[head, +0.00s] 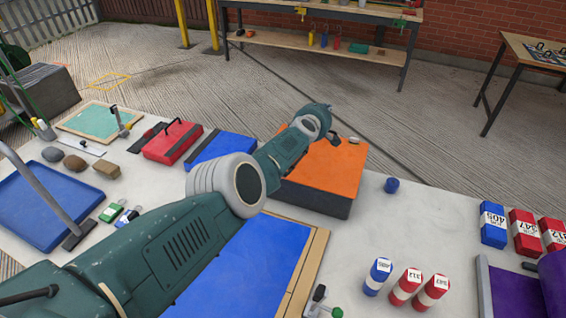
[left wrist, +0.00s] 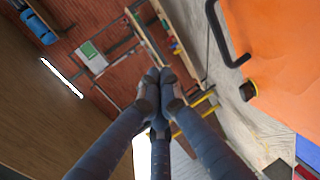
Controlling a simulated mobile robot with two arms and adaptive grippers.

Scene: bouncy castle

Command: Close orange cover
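The orange cover (head: 338,170) lies flat on top of a dark grey box (head: 315,200) in the middle of the table. The arm hides its left and far parts. In the left wrist view the orange cover (left wrist: 278,50) fills the right side, with a black handle (left wrist: 217,30) at its edge and a dark round knob (left wrist: 248,91). My left gripper (head: 333,138) is over the far side of the cover, mostly hidden behind my wrist. In the left wrist view its fingers (left wrist: 160,77) meet at the tips, with nothing between them, apart from the handle. My right gripper is out of view.
A blue panel (head: 250,265) lies in front of the box. A red case (head: 173,143) and blue cover (head: 220,148) are at left. A blue cap (head: 391,185) and numbered bottles (head: 405,285) stand at right. Bare tabletop (head: 425,225) lies between.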

